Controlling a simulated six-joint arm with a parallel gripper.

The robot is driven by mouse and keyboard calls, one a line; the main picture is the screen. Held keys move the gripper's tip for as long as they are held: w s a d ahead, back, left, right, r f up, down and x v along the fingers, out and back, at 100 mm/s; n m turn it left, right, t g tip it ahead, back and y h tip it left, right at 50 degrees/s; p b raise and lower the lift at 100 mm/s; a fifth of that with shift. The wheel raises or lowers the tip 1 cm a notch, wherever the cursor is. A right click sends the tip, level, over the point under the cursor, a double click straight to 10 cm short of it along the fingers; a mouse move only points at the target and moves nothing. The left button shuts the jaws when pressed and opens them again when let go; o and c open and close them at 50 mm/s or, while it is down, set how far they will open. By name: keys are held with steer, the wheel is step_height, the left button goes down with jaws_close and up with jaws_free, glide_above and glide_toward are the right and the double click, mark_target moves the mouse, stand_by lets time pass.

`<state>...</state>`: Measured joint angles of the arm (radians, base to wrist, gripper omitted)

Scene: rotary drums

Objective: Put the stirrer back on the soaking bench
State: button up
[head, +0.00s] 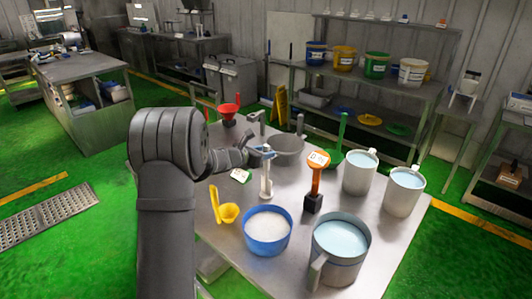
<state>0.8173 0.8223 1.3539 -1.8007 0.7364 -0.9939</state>
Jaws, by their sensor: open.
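The steel bench (300,252) in front of me may be the soaking bench; no label shows this. I cannot single out the stirrer surely. A green long-handled tool (341,132) stands upright behind the grey bowl, its lower end partly hidden. My arm hides part of the bench's left side.
A shelf with buckets (375,65) stands behind.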

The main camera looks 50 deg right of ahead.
mark_target(266, 145)
steer(key=v, duration=1)
steer(key=shift+a, duration=0.15)
steer(key=x, duration=1.2)
step_height(266, 145, up, 3)
steer(key=shift+r, duration=0.4)
steer(key=shift+f, duration=0.1)
